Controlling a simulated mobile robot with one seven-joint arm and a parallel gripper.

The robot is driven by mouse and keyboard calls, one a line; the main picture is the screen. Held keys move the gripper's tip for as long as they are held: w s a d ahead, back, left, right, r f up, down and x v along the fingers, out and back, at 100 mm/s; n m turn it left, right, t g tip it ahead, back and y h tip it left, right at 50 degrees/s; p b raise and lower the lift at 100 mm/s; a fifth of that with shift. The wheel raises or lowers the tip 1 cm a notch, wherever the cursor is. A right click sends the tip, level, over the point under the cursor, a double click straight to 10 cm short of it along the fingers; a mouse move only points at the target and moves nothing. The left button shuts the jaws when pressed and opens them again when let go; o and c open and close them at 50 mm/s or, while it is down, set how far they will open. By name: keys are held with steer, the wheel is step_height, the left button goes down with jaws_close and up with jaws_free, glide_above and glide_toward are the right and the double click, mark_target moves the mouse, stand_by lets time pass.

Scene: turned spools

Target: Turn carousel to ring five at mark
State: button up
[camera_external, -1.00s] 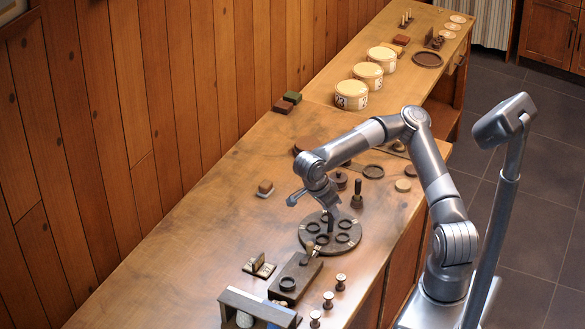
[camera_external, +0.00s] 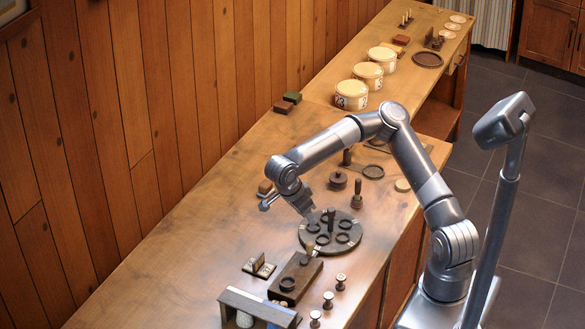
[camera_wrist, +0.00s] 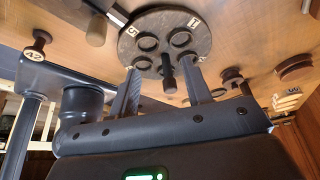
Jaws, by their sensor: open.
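The carousel (camera_external: 345,246) is a round dark disc on the bench with several ring-shaped holders, small pale number tags and an upright dark post (camera_external: 331,217) near its middle. In the wrist view the carousel (camera_wrist: 150,22) fills the top middle, with tags that seem to read 5 and 1. My gripper (camera_external: 311,217) is at the carousel's far left side, low over it. In the wrist view my gripper (camera_wrist: 166,88) is open, and the dark post (camera_wrist: 168,72) shows between its two fingers. I cannot tell whether a finger touches anything.
A dark block (camera_external: 298,274) with a pale-tipped peg (camera_external: 309,248) stands close in front of the carousel. Several tagged spools (camera_external: 328,299) line the bench's front edge. A handled dark piece (camera_external: 357,199) stands behind the carousel. The bench's left side is mostly clear.

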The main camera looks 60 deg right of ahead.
steer(key=shift+w+a, duration=0.3)
steer(key=shift+a, duration=0.3)
steer(key=shift+w+a, duration=0.3)
steer(key=shift+a, duration=0.3)
steer(key=shift+w+a, duration=0.3)
steer(key=shift+a, duration=0.3)
steer(key=s+d+r+m+h, duration=0.15)
steer(key=s+m, duration=0.75)
steer(key=m, duration=0.9)
steer(key=s+d+r+m+t+y, duration=0.2)
steer(key=s+d+r+m, duration=0.3)
steer(key=m, duration=1)
steer(key=s+d+r+m+t+y, duration=0.3)
steer(key=s+m, duration=0.5)
steer(key=m, duration=0.7)
step_height(320, 180, up, 3)
steer(key=d+t, duration=0.1)
steer(key=t, duration=0.1)
steer(key=shift+s+d+f+m+t, duration=0.15)
steer(key=shift+d+m+t, duration=0.15)
steer(key=shift+d, duration=0.1)
